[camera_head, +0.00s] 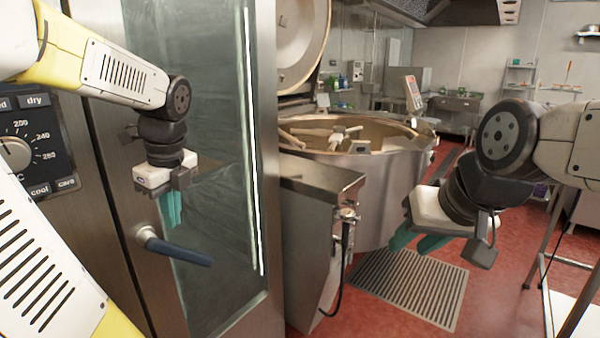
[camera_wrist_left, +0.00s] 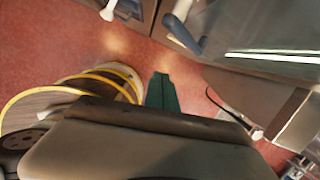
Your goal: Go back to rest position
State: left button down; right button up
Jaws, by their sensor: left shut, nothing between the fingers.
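My left gripper (camera_head: 172,208) hangs at the left in the head view, fingers pointing down, in front of the glass oven door. Its green fingers are together with nothing between them; they also show in the left wrist view (camera_wrist_left: 162,93) above the red floor. My right gripper (camera_head: 418,240) is at the right in the head view, in front of the kettle, its green fingers pointing to the lower left. Two green fingers show, but I cannot tell how far apart they are. I see nothing held in it.
The oven door's blue handle (camera_head: 178,249) is just below my left gripper. The large steel mixing kettle (camera_head: 375,180), lid raised, stands behind my right gripper. A steel cabinet (camera_head: 315,230) stands between the grippers. A floor grate (camera_head: 412,290) lies on open red floor.

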pick_arm(q)
jog(key=s+d+n+t+h, duration=0.2)
jog(key=s+d+n, duration=0.1)
jog(key=d+n, duration=0.5)
jog(key=s+d+r+n+t+h, duration=0.1)
jog(key=s+d+n, duration=0.3)
jog(key=d+n, duration=0.4)
jog(key=n+t+h, duration=0.1)
jog(key=n, duration=0.4)
jog(key=shift+d+r+t, duration=0.25)
jog(key=shift+d+t, duration=0.15)
jog(key=shift+s, duration=0.1)
